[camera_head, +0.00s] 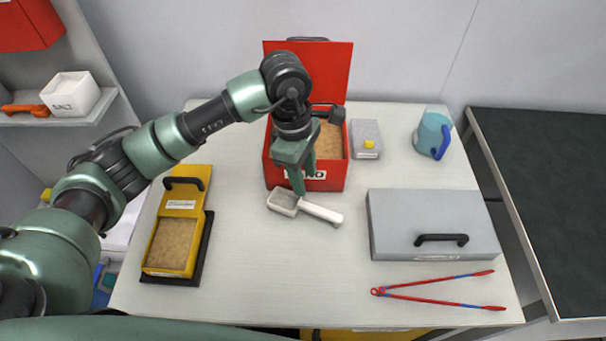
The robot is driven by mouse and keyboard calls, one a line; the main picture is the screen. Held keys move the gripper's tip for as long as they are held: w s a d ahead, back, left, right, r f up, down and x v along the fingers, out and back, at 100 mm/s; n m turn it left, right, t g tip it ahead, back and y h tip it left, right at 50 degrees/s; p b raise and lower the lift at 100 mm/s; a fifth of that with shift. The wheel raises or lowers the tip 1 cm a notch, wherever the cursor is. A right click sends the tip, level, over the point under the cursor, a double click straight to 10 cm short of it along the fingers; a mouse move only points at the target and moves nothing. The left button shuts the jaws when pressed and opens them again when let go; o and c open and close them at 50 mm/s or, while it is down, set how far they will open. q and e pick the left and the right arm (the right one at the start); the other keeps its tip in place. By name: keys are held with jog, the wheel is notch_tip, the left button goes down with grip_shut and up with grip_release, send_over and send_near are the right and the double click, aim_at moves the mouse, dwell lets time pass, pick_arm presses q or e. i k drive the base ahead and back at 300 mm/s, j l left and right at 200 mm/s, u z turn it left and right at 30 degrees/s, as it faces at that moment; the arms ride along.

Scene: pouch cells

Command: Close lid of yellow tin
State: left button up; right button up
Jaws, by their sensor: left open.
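A yellow tin (148,259) stands at the left of the white table, on a black mat (205,243). Its lid (182,204) is open, tilted up at the back, with a black handle on it. Brown granular stuff fills the tin. My left gripper (304,184) points down in front of a red tin (333,181), to the right of the yellow tin and well apart from it. It is open, and I see nothing held in it. My right gripper is not in view.
The red tin's lid (335,65) stands open behind it. A white scoop (322,213) lies below my left gripper. The table between yellow tin and scoop is clear.

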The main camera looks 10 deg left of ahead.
aim_at(184, 191)
jog(key=u, duration=1.35)
